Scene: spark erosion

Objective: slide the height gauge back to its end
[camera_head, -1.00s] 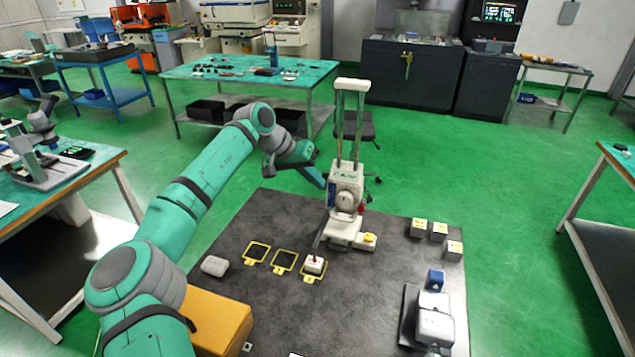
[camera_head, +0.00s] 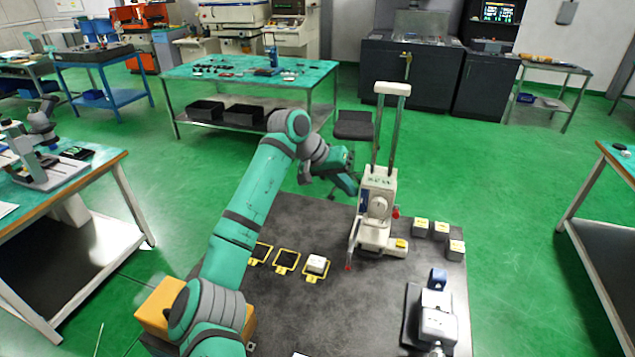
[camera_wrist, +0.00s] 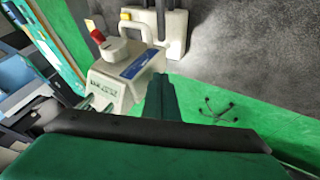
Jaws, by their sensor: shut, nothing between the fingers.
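The height gauge (camera_head: 379,205) stands upright on the dark mat, a white body on two tall columns. It also shows in the wrist view (camera_wrist: 115,75), with its red-and-white knob. Its thin red-tipped probe hangs over bare mat, just right of a white block (camera_head: 317,264) in a yellow frame. My gripper (camera_head: 352,188) is shut and empty, at the left side of the gauge's body. In the wrist view my fingers (camera_wrist: 162,92) lie against or very near the body; I cannot tell whether they touch.
Two empty yellow frames (camera_head: 286,260) lie left of the block. Three small blocks (camera_head: 440,230) sit right of the gauge. A grey-white device (camera_head: 436,322) stands at the mat's front right, a yellow box (camera_head: 160,305) at its front left. The mat's middle front is clear.

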